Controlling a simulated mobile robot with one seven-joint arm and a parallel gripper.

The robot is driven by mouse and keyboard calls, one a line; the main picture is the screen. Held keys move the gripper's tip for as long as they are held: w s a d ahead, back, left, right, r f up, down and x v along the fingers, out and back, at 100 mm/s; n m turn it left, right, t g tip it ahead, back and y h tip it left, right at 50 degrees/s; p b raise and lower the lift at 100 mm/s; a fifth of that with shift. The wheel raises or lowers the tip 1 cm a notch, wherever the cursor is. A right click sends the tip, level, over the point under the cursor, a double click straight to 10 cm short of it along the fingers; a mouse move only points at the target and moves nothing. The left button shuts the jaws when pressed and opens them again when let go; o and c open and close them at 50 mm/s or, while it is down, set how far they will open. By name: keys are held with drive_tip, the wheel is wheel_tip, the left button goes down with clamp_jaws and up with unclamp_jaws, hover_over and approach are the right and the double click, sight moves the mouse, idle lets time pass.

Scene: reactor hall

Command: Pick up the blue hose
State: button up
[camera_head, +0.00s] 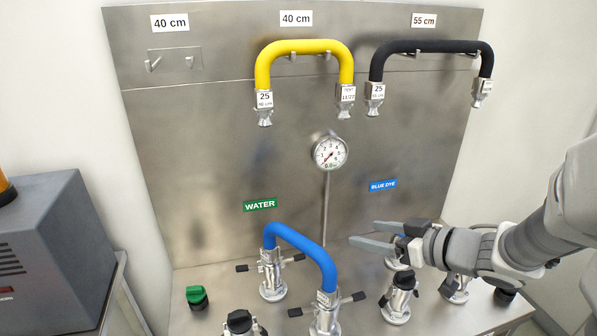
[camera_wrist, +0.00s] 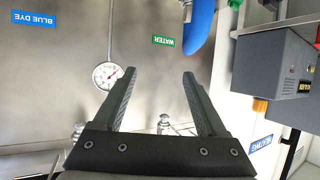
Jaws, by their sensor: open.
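The blue hose (camera_head: 303,243) arches over the bench in front of the steel panel. Its two ends meet upright metal couplings, a rear-left one (camera_head: 271,275) and a front-right one (camera_head: 325,315). In the wrist view part of the blue hose (camera_wrist: 200,27) shows at the top, right of and beyond the fingers. My gripper (camera_head: 363,233) is open and empty, to the right of the hose and apart from it, with its fingers pointing left. In the wrist view nothing lies between the fingers of my gripper (camera_wrist: 160,73).
A yellow hose (camera_head: 303,47) and a black hose (camera_head: 432,47) hang on the panel (camera_head: 240,150). A pressure gauge (camera_head: 330,152) sits mid-panel. Capped metal fittings (camera_head: 398,298) stand on the bench right of the hose. A grey box (camera_head: 55,255) stands at left.

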sight(317, 245)
drive_tip(key=w+a+f+b, duration=0.1)
drive_tip(key=a+f, duration=0.1)
drive_tip(key=a, duration=0.1)
drive_tip(key=w+a+f+g+y, duration=0.1)
drive_tip(key=a+f, duration=0.1)
drive_tip(key=a, duration=0.1)
drive_tip(key=w+a+f+y+b, duration=0.1)
drive_tip(key=a+f, duration=0.1)
drive_tip(key=a, duration=0.2)
drive_tip(key=shift+w+g+b, duration=0.2)
drive_tip(key=shift+g+b, duration=0.1)
drive_tip(key=shift+g, duration=0.1)
drive_tip(key=x, duration=0.3)
drive_tip(key=b+x, duration=0.1)
drive_tip(key=x, duration=0.1)
drive_tip(key=shift+w+a+r, duration=0.1)
drive_tip(key=shift+a+r, duration=0.05)
drive_tip(key=shift+a, duration=0.35)
clamp_jaws()
